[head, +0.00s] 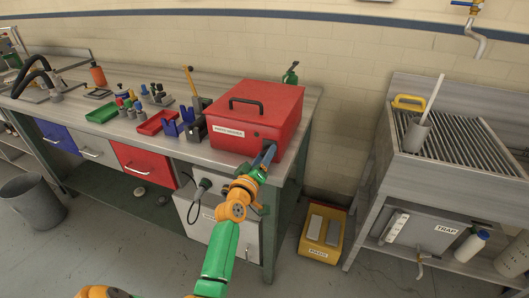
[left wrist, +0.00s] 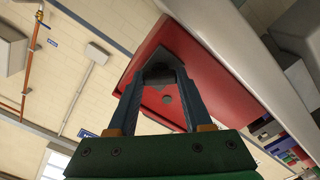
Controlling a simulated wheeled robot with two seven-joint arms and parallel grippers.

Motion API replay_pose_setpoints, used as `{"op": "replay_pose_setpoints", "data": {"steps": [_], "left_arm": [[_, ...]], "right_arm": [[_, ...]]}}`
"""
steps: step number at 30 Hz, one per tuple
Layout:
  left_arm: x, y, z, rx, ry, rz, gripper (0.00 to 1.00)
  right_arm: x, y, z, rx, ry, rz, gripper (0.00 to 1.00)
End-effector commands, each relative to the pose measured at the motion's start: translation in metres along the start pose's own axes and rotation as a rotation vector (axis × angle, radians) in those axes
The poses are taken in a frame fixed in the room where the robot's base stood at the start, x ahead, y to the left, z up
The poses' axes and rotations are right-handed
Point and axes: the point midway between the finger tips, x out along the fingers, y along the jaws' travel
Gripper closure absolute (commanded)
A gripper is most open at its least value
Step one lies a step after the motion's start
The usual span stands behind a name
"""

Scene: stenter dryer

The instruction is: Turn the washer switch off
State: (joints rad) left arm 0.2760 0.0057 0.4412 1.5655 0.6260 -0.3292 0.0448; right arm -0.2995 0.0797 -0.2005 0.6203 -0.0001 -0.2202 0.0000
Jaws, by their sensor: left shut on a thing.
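The red washer box (head: 255,118), with a black handle on top and a white label on its front, stands on the workbench. My left gripper (head: 266,154) reaches the right part of the box's front face. In the left wrist view, the two blue-grey fingers of my left gripper (left wrist: 162,80) close in on a dark block (left wrist: 157,72) at the red face and are shut on it. This block looks like the washer switch; its on or off position cannot be read. In the head view the fingers hide it. A small round dark spot shows on the red face between the fingers.
The workbench (head: 225,157) holds red and green trays and small parts left of the box. A yellow bin (head: 322,233) stands on the floor to the right. A grated sink (head: 460,140) is farther right. Open floor lies in front.

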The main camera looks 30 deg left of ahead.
Motion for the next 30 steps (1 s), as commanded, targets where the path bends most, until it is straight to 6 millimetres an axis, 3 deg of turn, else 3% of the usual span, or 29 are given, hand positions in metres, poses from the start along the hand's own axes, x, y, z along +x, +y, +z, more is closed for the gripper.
{"op": "replay_pose_setpoints", "data": {"steps": [18,30], "left_arm": [[0.000,0.002,-0.002,-0.558,0.002,0.002,1.00],[0.000,0.001,-0.002,-0.774,0.002,0.003,1.00]], "right_arm": [[-0.018,0.000,-0.001,0.001,0.000,-0.001,0.50],[-0.022,0.000,-0.002,0.001,0.000,0.000,0.50]]}}
